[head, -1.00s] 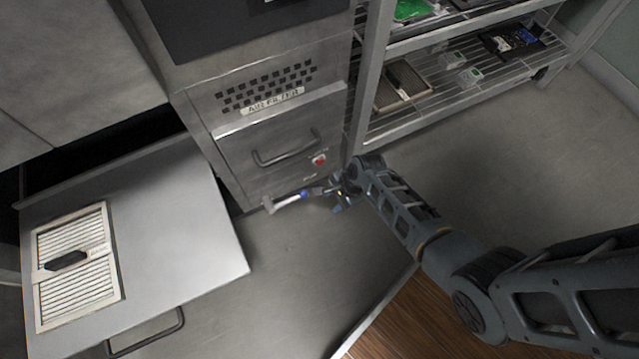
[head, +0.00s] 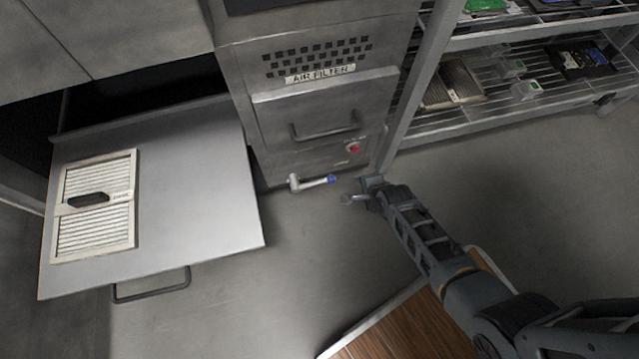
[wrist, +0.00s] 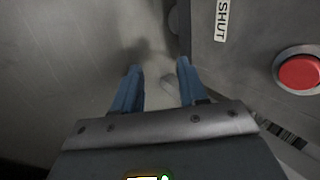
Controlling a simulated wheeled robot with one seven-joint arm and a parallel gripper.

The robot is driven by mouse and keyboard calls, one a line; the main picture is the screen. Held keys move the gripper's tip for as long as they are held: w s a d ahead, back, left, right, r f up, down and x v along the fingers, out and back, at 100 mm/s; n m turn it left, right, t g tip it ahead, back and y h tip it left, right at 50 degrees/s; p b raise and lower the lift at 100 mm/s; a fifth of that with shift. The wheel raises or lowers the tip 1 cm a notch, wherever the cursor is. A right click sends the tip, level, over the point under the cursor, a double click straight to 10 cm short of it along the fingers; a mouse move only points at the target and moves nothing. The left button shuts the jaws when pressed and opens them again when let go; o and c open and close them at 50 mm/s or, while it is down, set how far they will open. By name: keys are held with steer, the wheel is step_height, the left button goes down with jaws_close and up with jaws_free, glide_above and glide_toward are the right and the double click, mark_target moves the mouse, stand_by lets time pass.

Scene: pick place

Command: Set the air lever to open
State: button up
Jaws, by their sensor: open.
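The air lever (head: 312,182) is a pale handle with a blue end, low on the front of the metal cabinet marked AIR FILTER (head: 320,76). It points right in the head view. My gripper (head: 352,192) is just right of the blue end, apart from it, and open. In the wrist view the two blue fingers of my gripper (wrist: 157,82) are spread. A small grey shape shows between them; I cannot tell what it is. A SHUT label (wrist: 222,20) is on the panel ahead and right. No open label is readable.
A red button (head: 353,147) sits above the lever; it also shows in the wrist view (wrist: 300,73). At left an open drawer (head: 200,215) bears a slatted filter (head: 95,225). A wire shelf (head: 480,118) stands at right.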

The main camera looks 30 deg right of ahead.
steer(key=w+a+n+t+b, duration=0.1)
steer(key=a+t+b, duration=0.2)
steer(key=t, duration=0.2)
steer(key=n+t+y+b, duration=0.2)
steer(key=t, duration=0.2)
glide_toward(317, 182)
steer(key=w+f, duration=0.1)
steer(key=w, duration=0.1)
steer(key=b+x, duration=0.3)
steer(key=x, duration=0.5)
steer(key=shift+f, duration=0.1)
jaws_close()
